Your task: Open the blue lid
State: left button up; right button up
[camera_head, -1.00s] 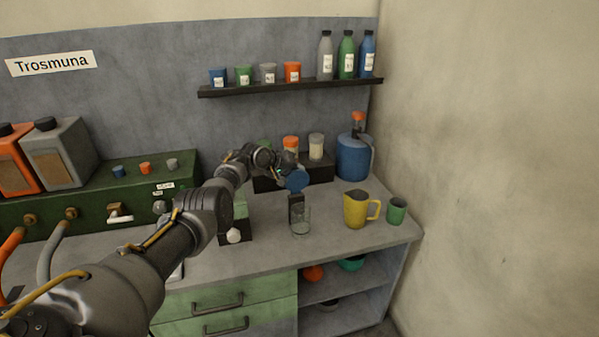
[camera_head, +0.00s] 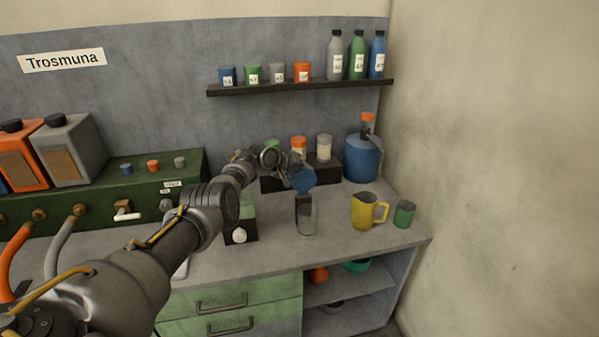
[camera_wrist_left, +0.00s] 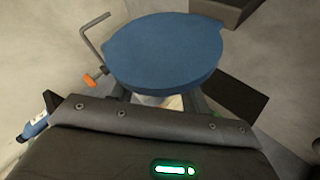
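The blue lid (camera_head: 305,181) is a round disc, tilted, above a clear glass jar (camera_head: 308,222) on the counter. A dark upright piece (camera_head: 302,207) shows between lid and jar. In the left wrist view the lid (camera_wrist_left: 165,50) fills the upper middle, right in front of my left gripper (camera_wrist_left: 158,98). The lid covers the fingertips, so I cannot tell whether they grip it. A pale patch shows under the lid between the fingers. In the head view the left gripper (camera_head: 291,166) is at the lid, small and dark. My right gripper is in neither view.
A yellow jug (camera_head: 364,211) and green cup (camera_head: 404,214) stand right of the jar. A blue jug (camera_head: 361,160) and a dark rack (camera_head: 329,172) with small jars are behind. A green box (camera_head: 122,200) is left. The front right counter is clear.

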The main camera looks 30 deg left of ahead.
pick_arm(q)
jog(key=shift+d+r, duration=0.2)
jog(key=shift+r, duration=0.05)
jog(key=shift+s+a+r+p, duration=0.15)
jog(key=shift+s+r+p, duration=0.15)
jog(key=shift+p, duration=0.2)
jog(key=p+v, duration=0.2)
jog(key=v, duration=0.7)
jog(key=shift+s+a, duration=0.35)
